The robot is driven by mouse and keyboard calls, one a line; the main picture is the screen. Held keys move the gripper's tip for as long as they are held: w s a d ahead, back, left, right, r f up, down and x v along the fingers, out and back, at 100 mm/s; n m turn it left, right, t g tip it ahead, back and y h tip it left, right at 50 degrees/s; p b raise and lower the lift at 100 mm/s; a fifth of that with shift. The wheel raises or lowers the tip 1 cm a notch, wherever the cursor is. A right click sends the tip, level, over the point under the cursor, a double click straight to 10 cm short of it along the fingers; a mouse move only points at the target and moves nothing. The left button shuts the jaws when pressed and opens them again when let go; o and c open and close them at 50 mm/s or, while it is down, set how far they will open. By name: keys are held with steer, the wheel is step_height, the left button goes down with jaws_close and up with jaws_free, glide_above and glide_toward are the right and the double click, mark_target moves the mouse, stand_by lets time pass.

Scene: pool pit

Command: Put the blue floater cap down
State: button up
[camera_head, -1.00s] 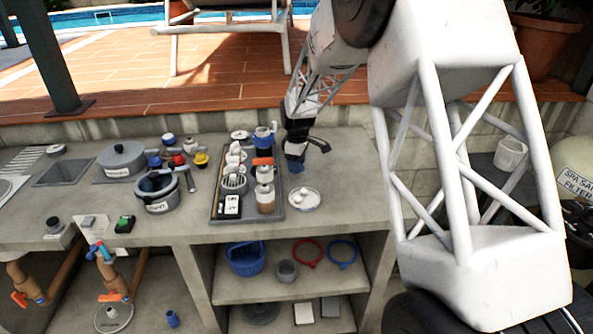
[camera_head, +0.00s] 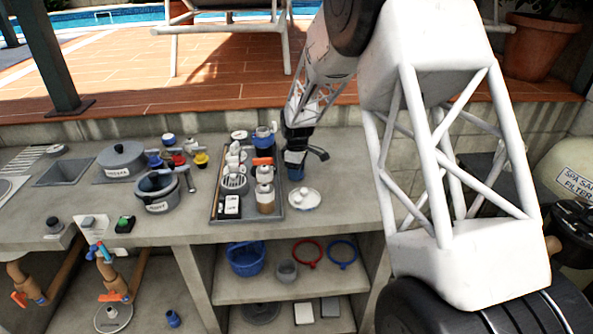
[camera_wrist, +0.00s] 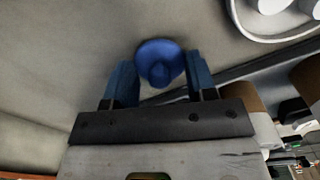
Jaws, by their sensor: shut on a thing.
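My gripper (camera_head: 296,172) is over the grey counter, just right of the grey tray, with its fingers pointing down. In the wrist view my gripper (camera_wrist: 161,80) has its two blue fingers on either side of the round blue floater cap (camera_wrist: 160,52), and it is shut on the cap. The cap has a raised knob in its middle. In the head view the cap is hard to tell from the blue fingertips. The fingertips are low over the counter; whether the cap touches it I cannot tell.
A grey tray (camera_head: 216,219) with bottles and cups is left of my gripper. A white lidded dish (camera_head: 303,198) stands just in front of it. A grey pot (camera_head: 157,206) is further left. Bare counter (camera_head: 345,190) lies to the right.

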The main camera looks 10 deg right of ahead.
steer(key=o, duration=0.9)
steer(key=shift+f, duration=0.1)
step_height(320, 180, up, 12)
steer(key=shift+r, duration=0.1)
stand_by(0.4)
stand_by(0.6)
